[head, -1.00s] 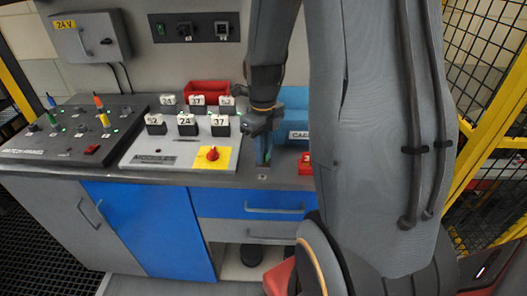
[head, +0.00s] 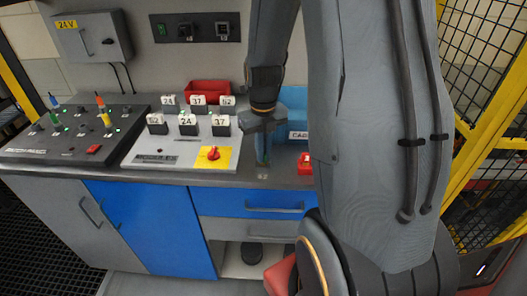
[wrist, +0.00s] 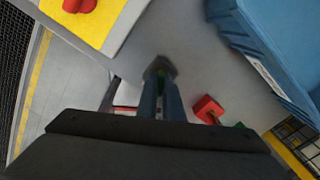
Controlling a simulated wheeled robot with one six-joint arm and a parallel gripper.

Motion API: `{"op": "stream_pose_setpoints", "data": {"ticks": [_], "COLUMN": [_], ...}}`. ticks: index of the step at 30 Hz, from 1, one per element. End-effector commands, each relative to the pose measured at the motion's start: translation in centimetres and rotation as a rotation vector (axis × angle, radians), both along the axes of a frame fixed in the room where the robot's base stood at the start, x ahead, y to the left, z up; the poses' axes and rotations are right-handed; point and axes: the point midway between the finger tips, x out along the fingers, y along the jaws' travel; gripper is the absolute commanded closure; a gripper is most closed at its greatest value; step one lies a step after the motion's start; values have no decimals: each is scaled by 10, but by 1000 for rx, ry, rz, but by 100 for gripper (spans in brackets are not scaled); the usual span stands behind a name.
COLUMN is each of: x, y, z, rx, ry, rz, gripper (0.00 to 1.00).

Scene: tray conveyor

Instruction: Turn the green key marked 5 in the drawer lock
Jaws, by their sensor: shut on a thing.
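My gripper (head: 263,163) points down at the front edge of the worktop, above the blue drawer (head: 225,203). In the wrist view its fingers (wrist: 161,105) are shut on the green key (wrist: 160,104), of which only a thin green strip shows between them. A grey lock plate (wrist: 158,68) shows at the fingertips, and the key's tip is hidden there. I cannot read the key's number or see how deep the key sits. The drawer looks closed.
A yellow plate with a red rotary switch (head: 213,154) lies left of my gripper. A red block (head: 305,163) and a blue bin (head: 294,112) stand to the right. Numbered black blocks (head: 188,125) stand on the grey panel at left.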

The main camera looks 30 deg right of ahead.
Motion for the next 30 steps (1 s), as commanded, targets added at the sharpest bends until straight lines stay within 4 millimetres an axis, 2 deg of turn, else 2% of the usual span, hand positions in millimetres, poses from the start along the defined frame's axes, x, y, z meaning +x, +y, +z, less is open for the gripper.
{"op": "stream_pose_setpoints", "data": {"ticks": [4,5,8,20,30], "x": [-2,-2,-2,0,0], "y": [1,1,1,0,0], "z": [-2,-2,-2,4,49], "rx": [1,1,1,0,-1], "ry": [5,5,5,-1,-2], "rz": [1,1,2,3,3], "gripper": [100,88,71,71,71]}}
